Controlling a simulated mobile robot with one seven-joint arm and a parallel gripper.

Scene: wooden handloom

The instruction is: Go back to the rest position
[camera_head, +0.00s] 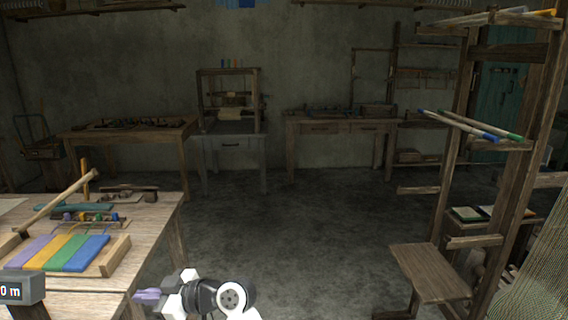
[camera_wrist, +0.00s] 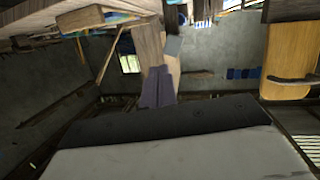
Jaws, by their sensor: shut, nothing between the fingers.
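My gripper (camera_head: 147,295) is in the lower part of the head view, pointing left with its purple-grey fingers together. It is empty and sits just right of the near wooden table (camera_head: 165,212), close to that table's right edge. In the wrist view the shut fingers (camera_wrist: 157,88) show near the middle, beyond the dark and pale body of my gripper. Wooden surfaces show past the fingers. I cannot tell from the views whether the fingertips touch the table.
The near table carries a board with purple, yellow, green and blue strips (camera_head: 80,252) and a wooden lever (camera_head: 62,200). A wooden loom frame (camera_head: 465,150) with a bench seat (camera_head: 430,273) stands at right. The floor (camera_head: 285,215) between is clear. Workbenches (camera_head: 340,122) line the back wall.

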